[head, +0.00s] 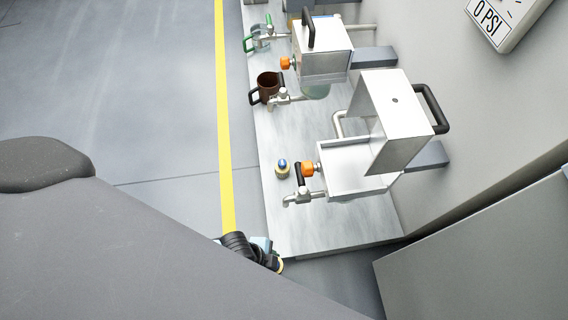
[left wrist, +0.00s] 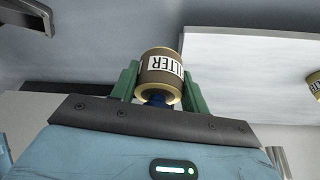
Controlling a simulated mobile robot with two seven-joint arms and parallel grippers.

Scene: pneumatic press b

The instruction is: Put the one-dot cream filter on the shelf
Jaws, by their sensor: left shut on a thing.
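My left gripper (left wrist: 160,86) is shut on a filter (left wrist: 161,66), a small cylinder with cream ends and a brownish band with a white label reading part of "FILTER". The filter sits between the two green fingers. No dot mark is readable on it. In the head view my left gripper (head: 262,246) is at the near left corner of the pale shelf (head: 295,225), and a yellowish end of the held filter (head: 280,267) shows there. The shelf also appears in the left wrist view (left wrist: 245,60). My right gripper is not in view.
A small blue-topped, cream-coloured piece (head: 282,168) stands on the shelf. A second can (left wrist: 314,86) shows at the wrist view's right edge.

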